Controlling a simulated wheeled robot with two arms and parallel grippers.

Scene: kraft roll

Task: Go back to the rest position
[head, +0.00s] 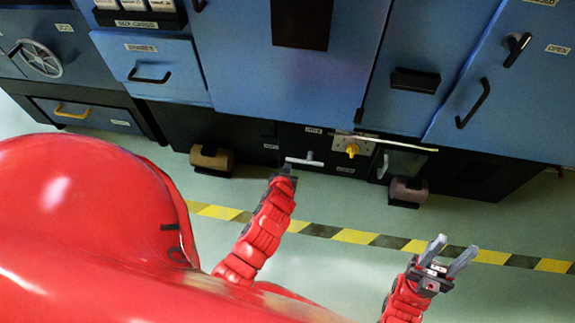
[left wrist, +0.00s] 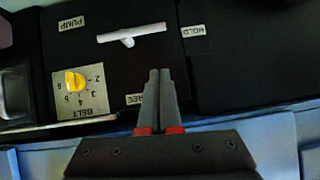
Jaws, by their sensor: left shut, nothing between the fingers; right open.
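My left gripper (head: 288,169) is low in front of the black lower panel of the blue machine. In the left wrist view its fingers (left wrist: 159,74) are together with nothing between them. A pale T-shaped handle (left wrist: 132,34) on the black panel lies just beyond the fingertips, apart from them in that view; it also shows in the head view (head: 305,162). My right gripper (head: 447,254) is open and empty at the lower right, above the floor near the striped line.
A yellow knob (left wrist: 75,81) sits on a dial plate marked BELT. A thin ledge or flap (head: 395,144) juts out right of it. Two rounded brown pieces (head: 211,159) (head: 405,191) stick out near the floor. The green floor with a yellow-black stripe (head: 355,236) is clear.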

